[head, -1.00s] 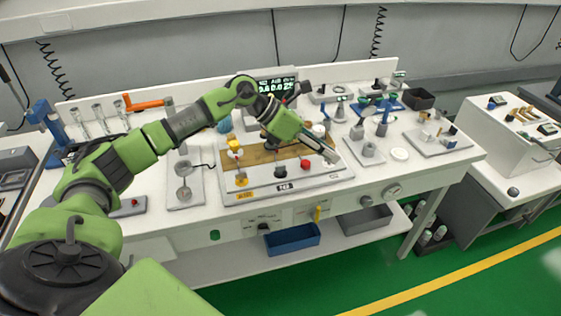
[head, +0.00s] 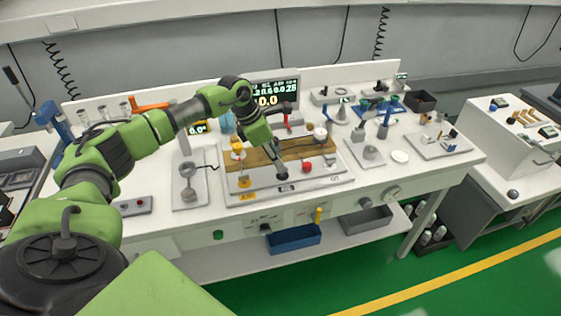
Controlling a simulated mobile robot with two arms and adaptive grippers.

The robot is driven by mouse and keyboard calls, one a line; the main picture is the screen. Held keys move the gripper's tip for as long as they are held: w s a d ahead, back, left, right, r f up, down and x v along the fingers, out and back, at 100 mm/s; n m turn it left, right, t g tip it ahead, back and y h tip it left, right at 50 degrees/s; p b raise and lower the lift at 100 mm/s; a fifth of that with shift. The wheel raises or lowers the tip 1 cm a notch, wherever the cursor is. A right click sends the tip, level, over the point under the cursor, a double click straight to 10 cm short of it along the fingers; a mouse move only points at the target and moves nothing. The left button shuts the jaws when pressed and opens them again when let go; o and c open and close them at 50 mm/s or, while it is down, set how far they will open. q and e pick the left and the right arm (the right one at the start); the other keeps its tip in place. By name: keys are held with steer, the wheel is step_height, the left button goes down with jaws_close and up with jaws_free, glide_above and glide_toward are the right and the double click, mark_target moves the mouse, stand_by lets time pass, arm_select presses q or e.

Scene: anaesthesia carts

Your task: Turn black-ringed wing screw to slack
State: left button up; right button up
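A white board with a wooden strip (head: 262,157) lies on the bench and carries several fittings. A small black fitting (head: 282,175) stands near the board's front edge; it seems to be the black-ringed wing screw, but its ring and wings are too small to make out. My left gripper (head: 279,163) points down at it, with its fingertips right above or at its top. I cannot tell whether they touch or hold it, or how far apart the fingers are. My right gripper is not in view.
On the same board are a yellow fitting (head: 238,146) at the left, a red knob (head: 306,167) just right of my gripper and a white round fitting (head: 320,133). A lit display (head: 272,94) stands behind. A blue bin (head: 293,238) sits below the bench.

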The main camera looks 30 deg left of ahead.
mark_target(282, 171)
arm_select(q)
steer(key=shift+x, duration=1.75)
jaws_close()
